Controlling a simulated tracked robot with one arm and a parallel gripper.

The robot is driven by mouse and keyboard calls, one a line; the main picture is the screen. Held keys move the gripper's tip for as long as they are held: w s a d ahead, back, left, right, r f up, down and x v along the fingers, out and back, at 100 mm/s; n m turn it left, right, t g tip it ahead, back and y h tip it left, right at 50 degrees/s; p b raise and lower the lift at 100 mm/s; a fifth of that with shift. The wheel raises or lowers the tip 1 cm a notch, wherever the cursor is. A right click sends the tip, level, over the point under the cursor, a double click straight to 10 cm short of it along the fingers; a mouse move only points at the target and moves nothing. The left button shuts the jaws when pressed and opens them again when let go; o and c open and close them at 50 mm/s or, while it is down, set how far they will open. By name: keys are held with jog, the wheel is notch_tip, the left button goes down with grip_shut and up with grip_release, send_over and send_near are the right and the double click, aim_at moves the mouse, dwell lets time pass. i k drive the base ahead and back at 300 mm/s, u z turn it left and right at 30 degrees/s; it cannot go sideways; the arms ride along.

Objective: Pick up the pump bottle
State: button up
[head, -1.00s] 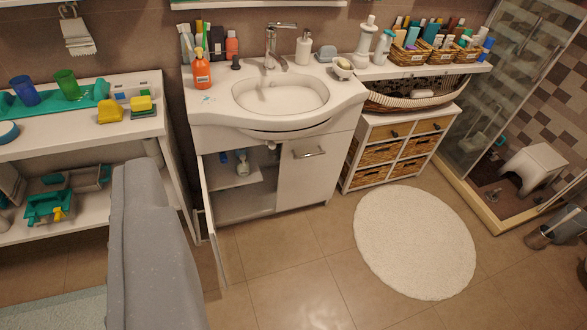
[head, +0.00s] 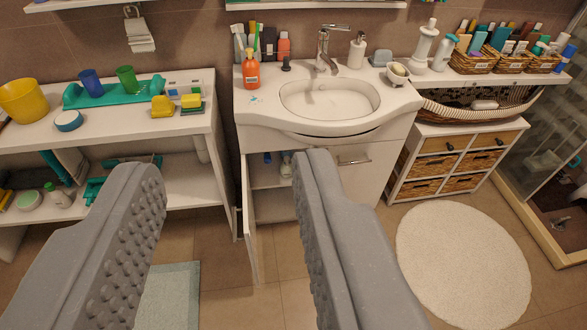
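An orange pump bottle (head: 251,74) stands upright on the left side of the white sink counter. A white pump dispenser (head: 357,50) stands behind the basin on the right; I cannot tell which one the task names. My gripper (head: 228,172) is open and empty. Its two grey, studded fingers are wide apart in the foreground, low in the view and well short of the counter. The right finger hides part of the cabinet below the sink.
The sink cabinet's left door (head: 250,220) stands open, with small bottles inside. A white shelf (head: 130,135) with cups and sponges is at left. Wicker drawers (head: 450,160) are at right. A round white rug (head: 462,250) lies on the floor.

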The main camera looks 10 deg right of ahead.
aim_at(285, 172)
jog(key=i, duration=0.95)
jog(key=u, duration=0.1)
